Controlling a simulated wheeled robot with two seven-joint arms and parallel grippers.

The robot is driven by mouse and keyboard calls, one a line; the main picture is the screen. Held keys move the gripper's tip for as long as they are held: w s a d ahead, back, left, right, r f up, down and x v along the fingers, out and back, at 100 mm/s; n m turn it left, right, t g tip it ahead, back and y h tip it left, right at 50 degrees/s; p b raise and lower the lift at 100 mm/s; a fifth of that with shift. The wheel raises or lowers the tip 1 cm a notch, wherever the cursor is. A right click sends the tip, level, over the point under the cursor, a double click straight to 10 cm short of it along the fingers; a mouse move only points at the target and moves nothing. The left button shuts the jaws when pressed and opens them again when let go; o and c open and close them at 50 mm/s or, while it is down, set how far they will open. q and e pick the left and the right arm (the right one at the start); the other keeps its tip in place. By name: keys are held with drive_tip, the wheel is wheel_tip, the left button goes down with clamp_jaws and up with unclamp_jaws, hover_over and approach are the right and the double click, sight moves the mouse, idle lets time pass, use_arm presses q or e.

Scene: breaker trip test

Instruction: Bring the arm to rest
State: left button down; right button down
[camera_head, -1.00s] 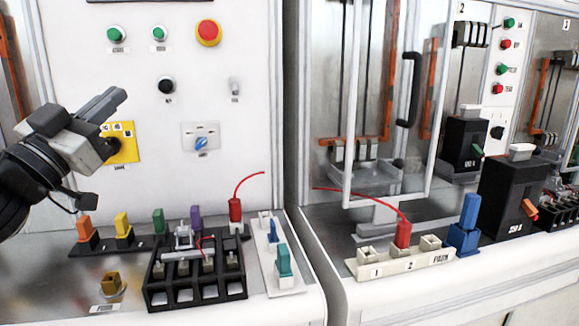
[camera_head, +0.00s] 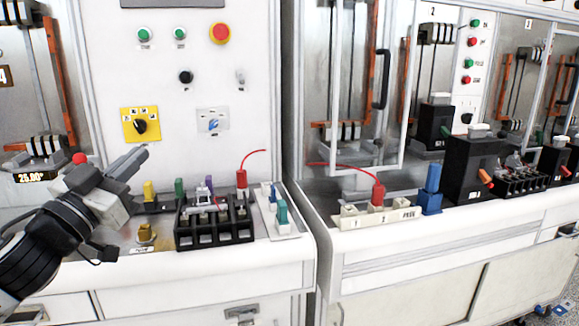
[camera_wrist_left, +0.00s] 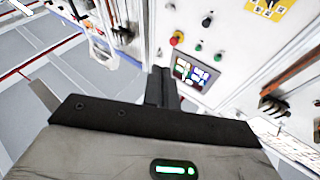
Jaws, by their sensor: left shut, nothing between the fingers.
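My left arm comes in from the lower left in the camera_head view. Its gripper (camera_head: 138,160) is shut and empty, pointing up and to the right. It is held in the air in front of the panel, below the yellow rotary switch (camera_head: 140,125) and up-left of the black terminal block (camera_head: 215,233). In the left wrist view the closed fingers (camera_wrist_left: 162,86) show dark and together, with nothing between them. My right gripper is in neither view.
The bench carries coloured plugs such as a yellow one (camera_head: 150,190), a red plug with a wire (camera_head: 241,180) and a white socket strip (camera_head: 350,219). Black breakers (camera_head: 470,170) stand to the right. The bench's front edge (camera_head: 200,262) lies below the arm.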

use_arm(q)
drive_tip(key=s+d+f+n+g+y, duration=0.15)
drive_tip(key=s+f, duration=0.25)
drive_tip(key=f, duration=0.7)
drive_tip(key=s+d+f+n+g+y, duration=0.1)
drive_tip(key=s+d+f+g, duration=0.25)
drive_tip(key=f, duration=0.85)
drive_tip(key=s+d+f+n+g+y, duration=0.15)
drive_tip(key=s+f, duration=0.25)
drive_tip(key=f, duration=0.7)
drive_tip(key=s+d+f+g, duration=0.3)
drive_tip(key=s+f, duration=0.7)
drive_tip(key=s, duration=0.2)
drive_tip(key=shift+d+m+g, duration=0.3)
drive_tip(key=shift+d+g, duration=0.05)
drive_tip(key=shift+s, duration=0.1)
